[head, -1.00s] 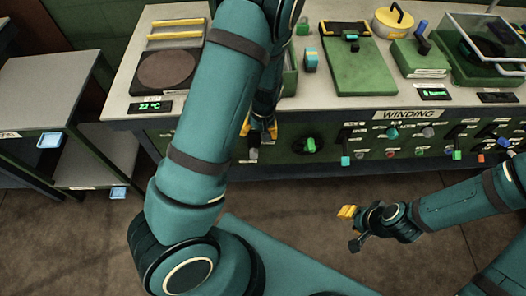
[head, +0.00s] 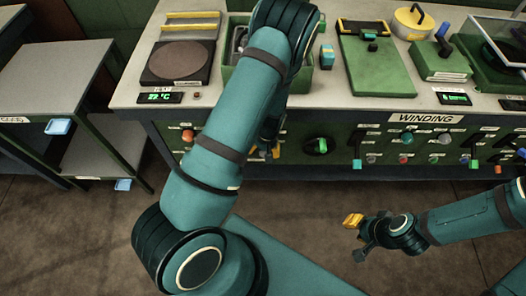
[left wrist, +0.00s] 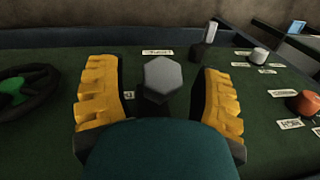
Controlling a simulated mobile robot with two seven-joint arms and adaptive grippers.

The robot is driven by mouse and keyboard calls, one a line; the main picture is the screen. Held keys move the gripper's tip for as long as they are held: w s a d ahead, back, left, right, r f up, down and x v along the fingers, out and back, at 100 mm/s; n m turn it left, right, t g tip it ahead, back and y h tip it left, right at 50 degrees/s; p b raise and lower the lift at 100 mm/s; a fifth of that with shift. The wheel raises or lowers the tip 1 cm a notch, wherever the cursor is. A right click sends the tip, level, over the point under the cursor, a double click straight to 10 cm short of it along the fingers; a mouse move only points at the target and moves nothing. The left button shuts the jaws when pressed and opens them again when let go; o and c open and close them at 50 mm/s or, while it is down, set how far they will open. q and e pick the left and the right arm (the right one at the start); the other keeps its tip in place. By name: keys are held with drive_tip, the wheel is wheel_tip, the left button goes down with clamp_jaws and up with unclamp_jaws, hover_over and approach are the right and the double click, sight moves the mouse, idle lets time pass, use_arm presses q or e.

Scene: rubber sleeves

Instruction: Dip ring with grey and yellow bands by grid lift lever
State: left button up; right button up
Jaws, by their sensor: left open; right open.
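My left gripper (head: 264,152) is mostly hidden behind its own arm in the head view, low against the front panel of the bench. In the left wrist view its two yellow fingers (left wrist: 161,98) are open, one on each side of a grey hexagonal knob (left wrist: 161,74) on a dark stem, with gaps visible. Which label belongs to this knob is unreadable. A green tank (head: 300,80) on the bench is partly covered by my left arm. I cannot make out a ring with grey and yellow bands. My right gripper (head: 355,235) is open and empty in front of the bench.
The panel carries a black wheel with a green centre (head: 318,146), an orange knob (left wrist: 306,103) and several small levers. A round hotplate (head: 176,62), a green stand (head: 375,75) and a blue block (head: 327,56) sit on top. A grey side table (head: 50,75) stands left.

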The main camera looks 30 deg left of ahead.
use_arm(q)
clamp_jaws()
idle(0.5)
